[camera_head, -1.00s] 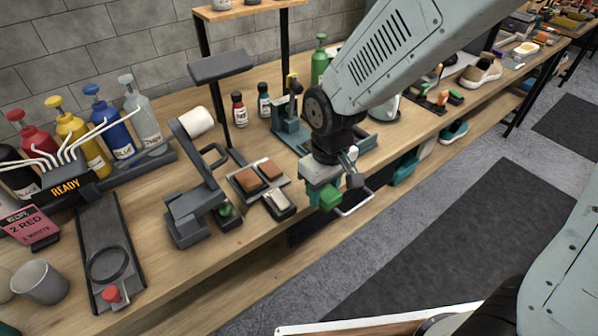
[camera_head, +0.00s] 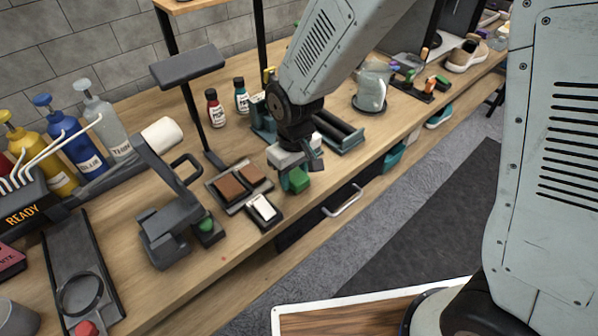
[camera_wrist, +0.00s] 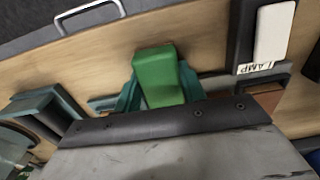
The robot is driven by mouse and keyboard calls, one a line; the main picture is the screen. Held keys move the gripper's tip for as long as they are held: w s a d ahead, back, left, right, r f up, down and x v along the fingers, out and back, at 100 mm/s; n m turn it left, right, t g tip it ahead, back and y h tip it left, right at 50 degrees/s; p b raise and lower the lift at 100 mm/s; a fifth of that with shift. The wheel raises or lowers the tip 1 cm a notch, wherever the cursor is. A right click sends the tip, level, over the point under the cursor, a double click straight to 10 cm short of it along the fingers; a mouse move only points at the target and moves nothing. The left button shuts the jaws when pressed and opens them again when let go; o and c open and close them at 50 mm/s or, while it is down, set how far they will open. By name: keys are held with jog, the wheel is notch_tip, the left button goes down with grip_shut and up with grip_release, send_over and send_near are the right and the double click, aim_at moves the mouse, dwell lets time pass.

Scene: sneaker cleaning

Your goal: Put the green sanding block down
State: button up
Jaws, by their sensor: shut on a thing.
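The green sanding block (camera_head: 296,179) is held in my gripper (camera_head: 291,168) near the front edge of the wooden workbench. In the wrist view the green block (camera_wrist: 158,78) sits between the teal fingers of my gripper (camera_wrist: 157,90), with the wooden bench top behind it. The gripper is shut on the block. The gap between the block and the bench top cannot be told exactly.
Left of the gripper are a tray with brown blocks (camera_head: 233,187) and a white-topped lamp switch (camera_head: 263,207). A teal roller stand (camera_head: 340,134) is to the right. A drawer handle (camera_head: 344,202) projects below the bench edge.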

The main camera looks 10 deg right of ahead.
aim_at(295, 174)
jog(key=shift+f, duration=0.1)
jog(key=shift+s+d+f, duration=0.15)
jog(key=shift+s+f, duration=0.15)
jog(key=shift+f, duration=0.2)
jog(key=o, duration=1.2)
jog(key=shift+w+r, duration=0.1)
jog(key=shift+r, duration=0.15)
jog(key=shift+o, duration=0.4)
notch_tip(295, 174, up, 12)
jog(key=shift+w+f, duration=0.15)
jog(key=shift+f, duration=0.1)
jog(key=s+d+r+m, duration=0.3)
jog(key=s+d+r, duration=0.3)
jog(key=d+r, duration=0.4)
jog(key=s+d+r+m+t, duration=0.1)
jog(key=s+d+r+m, duration=0.1)
jog(key=s+d, duration=0.9)
jog(key=shift+s+d+m, duration=0.15)
jog(key=shift+s+m, duration=0.75)
jog(key=shift+s, duration=0.2)
